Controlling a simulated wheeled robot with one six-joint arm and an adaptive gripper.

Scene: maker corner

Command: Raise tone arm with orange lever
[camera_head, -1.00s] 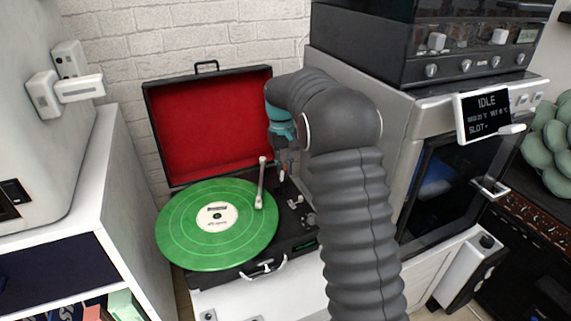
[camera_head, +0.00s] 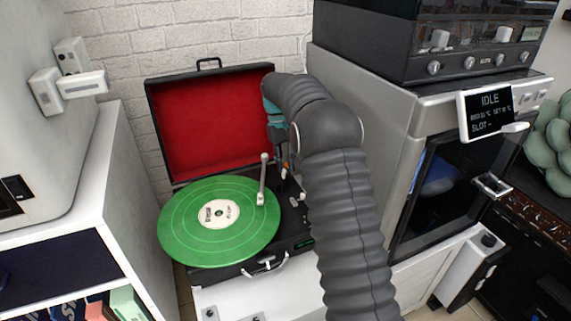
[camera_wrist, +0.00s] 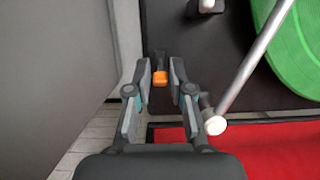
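The record player (camera_head: 236,275) is a black case with a red-lined raised lid; a green record (camera_head: 190,235) lies on it. The silver tone arm (camera_head: 262,182) reaches over the record's right edge. It also shows in the wrist view (camera_wrist: 254,60). The orange lever (camera_wrist: 160,77) lies between my gripper's fingertips in the wrist view. My gripper (camera_wrist: 162,68) is partly open, with the fingers close on both sides of the lever; firm contact cannot be made out. In the head view my gripper (camera_head: 281,158) is partly hidden by my arm.
The red lid (camera_head: 210,125) stands up behind the deck, close to my gripper. A grey machine (camera_head: 375,110) with a display stands close on the right. A white cabinet (camera_head: 75,190) is on the left.

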